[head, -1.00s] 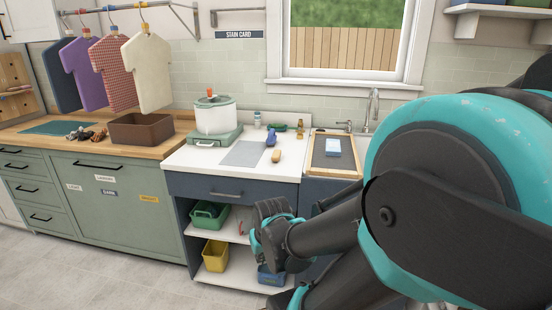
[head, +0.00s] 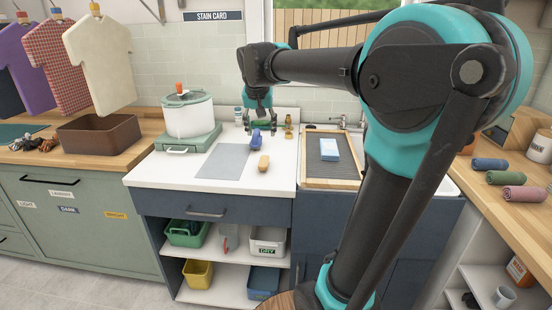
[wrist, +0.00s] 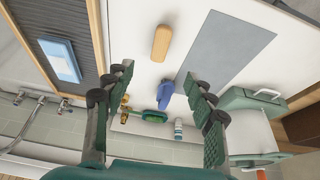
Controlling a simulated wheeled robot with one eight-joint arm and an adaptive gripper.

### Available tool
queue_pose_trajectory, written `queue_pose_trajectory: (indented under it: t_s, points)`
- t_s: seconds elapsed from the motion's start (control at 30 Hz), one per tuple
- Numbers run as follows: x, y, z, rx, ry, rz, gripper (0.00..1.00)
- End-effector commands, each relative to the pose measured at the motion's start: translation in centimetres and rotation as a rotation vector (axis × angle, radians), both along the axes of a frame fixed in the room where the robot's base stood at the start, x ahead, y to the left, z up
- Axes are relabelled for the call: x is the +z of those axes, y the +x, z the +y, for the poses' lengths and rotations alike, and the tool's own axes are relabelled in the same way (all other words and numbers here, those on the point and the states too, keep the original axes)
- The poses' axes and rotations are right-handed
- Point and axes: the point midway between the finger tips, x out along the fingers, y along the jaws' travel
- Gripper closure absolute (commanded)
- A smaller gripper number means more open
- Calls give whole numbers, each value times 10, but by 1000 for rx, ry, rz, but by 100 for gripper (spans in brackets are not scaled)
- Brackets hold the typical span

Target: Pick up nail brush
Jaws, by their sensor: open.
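A tan, rounded block (head: 263,163), which looks like the nail brush, lies on the white counter right of the grey mat; its bristles are not visible. It also shows in the wrist view (wrist: 161,43), beyond the fingertips. A blue object (head: 257,138) lies just behind it, and in the wrist view this blue object (wrist: 165,92) shows between the fingers. My gripper (head: 258,122) points down over the back of the counter. In the wrist view my gripper (wrist: 158,76) is open, with nothing between its fingers touching them.
A grey mat (head: 224,162) and a white pot (head: 188,116) on a green base stand left. A framed board (head: 318,181) with a light-blue block (head: 330,149) covers part of the sink at right. A green item (wrist: 155,117) and small bottles stand near the back wall.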

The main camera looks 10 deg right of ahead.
Motion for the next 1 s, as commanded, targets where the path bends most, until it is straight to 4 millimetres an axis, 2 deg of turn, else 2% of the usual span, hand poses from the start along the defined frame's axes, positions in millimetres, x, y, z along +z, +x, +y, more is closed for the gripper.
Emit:
queue_pose_trajectory:
  t_s: [0.07, 0.17, 0.6, 1.0]
  points:
    - [-2, 4, 1, -3, 0, 0, 45]
    - [-16, 9, -1, -4, 1, 0, 45]
    - [-94, 40, -10, -3, 0, 0, 45]
    - [-124, 56, -13, -3, 0, 0, 45]
